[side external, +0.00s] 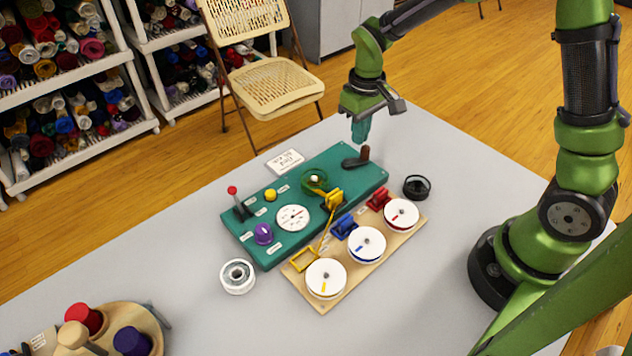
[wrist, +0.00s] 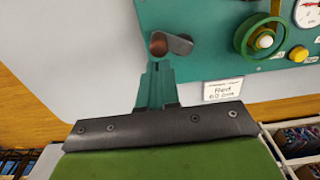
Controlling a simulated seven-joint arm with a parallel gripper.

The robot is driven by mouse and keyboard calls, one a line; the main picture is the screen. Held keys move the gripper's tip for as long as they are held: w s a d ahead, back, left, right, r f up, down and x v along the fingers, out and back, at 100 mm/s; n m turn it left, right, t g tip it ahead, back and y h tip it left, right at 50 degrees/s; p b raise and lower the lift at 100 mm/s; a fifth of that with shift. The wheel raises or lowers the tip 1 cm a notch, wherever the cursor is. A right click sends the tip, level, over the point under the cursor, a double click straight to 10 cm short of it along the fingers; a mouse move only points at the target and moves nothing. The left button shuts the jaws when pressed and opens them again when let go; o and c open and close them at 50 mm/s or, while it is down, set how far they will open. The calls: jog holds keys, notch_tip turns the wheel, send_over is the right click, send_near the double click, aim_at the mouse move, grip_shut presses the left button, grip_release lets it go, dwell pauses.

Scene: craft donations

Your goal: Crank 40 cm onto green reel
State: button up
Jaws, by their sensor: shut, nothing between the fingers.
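The teal winding board (side external: 345,190) stands on the grey table. The green reel (side external: 314,180) sits on it; its pale hub and green rim also show in the wrist view (wrist: 260,40). The crank (side external: 363,156) is at the board's right end, a dark arm with a reddish-brown knob, also in the wrist view (wrist: 163,44). My gripper (side external: 359,139) is shut and empty, its teal fingertips (wrist: 157,67) just short of the crank knob; contact cannot be told. A yellow strand (side external: 325,232) runs from the yellow guide (side external: 303,260) to a yellow clamp (side external: 333,200) beside the reel.
A dial (side external: 292,217), yellow button (side external: 270,195), purple knob (side external: 263,234) and red-tipped lever (side external: 240,205) are on the board. A wooden base (side external: 335,298) carries three white spools. A card (wrist: 223,90) appears to read "Red 60 cm". A black ring-shaped holder (side external: 417,187) stands right.

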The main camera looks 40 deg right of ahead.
aim_at(362, 172)
jog(key=shift+o, duration=0.3)
jog(key=shift+s+d+r, duration=0.1)
jog(key=shift+r, duration=1.05)
jog(key=shift+s+r, duration=0.1)
jog(key=shift+r, duration=1)
jog(key=shift+o, duration=0.3)
jog(key=shift+o, duration=1.1)
jog(key=shift+s+a, duration=0.2)
jog(key=shift+s, duration=0.05)
jog(key=shift+o, duration=0.7)
jog(key=s+a, duration=0.2)
jog(key=s, duration=0.1)
jog(key=shift+a, duration=0.15)
jog(key=shift+f, duration=3.75)
